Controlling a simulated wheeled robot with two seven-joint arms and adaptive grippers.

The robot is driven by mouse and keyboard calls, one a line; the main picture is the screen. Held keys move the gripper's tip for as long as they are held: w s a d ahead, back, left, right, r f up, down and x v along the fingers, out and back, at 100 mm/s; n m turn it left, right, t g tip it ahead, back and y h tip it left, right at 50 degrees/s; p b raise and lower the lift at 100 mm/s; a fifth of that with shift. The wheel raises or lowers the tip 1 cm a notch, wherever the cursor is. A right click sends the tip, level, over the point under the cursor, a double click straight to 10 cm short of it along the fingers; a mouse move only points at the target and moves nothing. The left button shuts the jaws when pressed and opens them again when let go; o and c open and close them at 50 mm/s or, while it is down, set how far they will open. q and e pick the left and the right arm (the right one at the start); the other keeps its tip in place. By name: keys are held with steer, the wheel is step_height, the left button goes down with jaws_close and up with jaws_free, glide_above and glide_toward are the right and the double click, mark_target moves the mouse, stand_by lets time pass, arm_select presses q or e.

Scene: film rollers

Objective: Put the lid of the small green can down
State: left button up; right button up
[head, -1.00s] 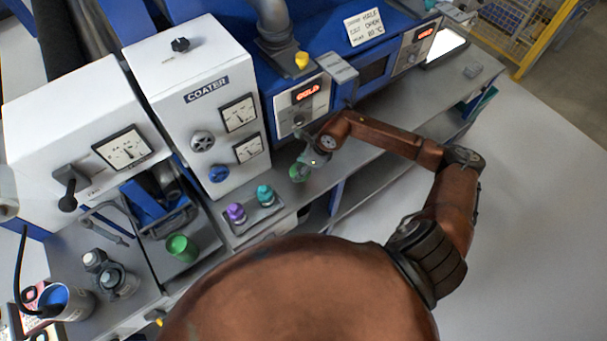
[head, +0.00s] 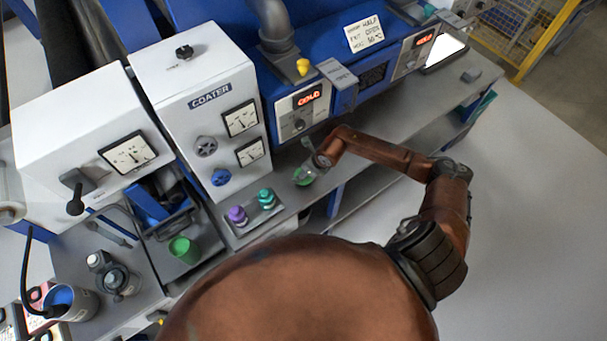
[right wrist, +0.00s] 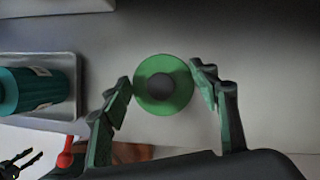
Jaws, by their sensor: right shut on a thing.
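My right gripper (head: 306,170) is over the grey bench in front of the coater line. In the right wrist view, its two fingers (right wrist: 163,92) are shut on the sides of a round green lid (right wrist: 163,84) with a dark knob on top. The lid also shows as a small green patch (head: 303,178) in the head view. I cannot tell whether it touches the bench. An open green can (head: 183,249) stands to the left on a dark tray.
The white coater cabinet (head: 207,110) and the machine with the red display (head: 308,98) stand behind.

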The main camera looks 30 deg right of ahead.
steer(key=shift+f, duration=1.1)
steer(key=o, duration=1.1)
steer(key=shift+o, duration=0.2)
steer(key=shift+r, duration=0.15)
steer(key=b+v, duration=0.1)
steer(key=v, duration=1.1)
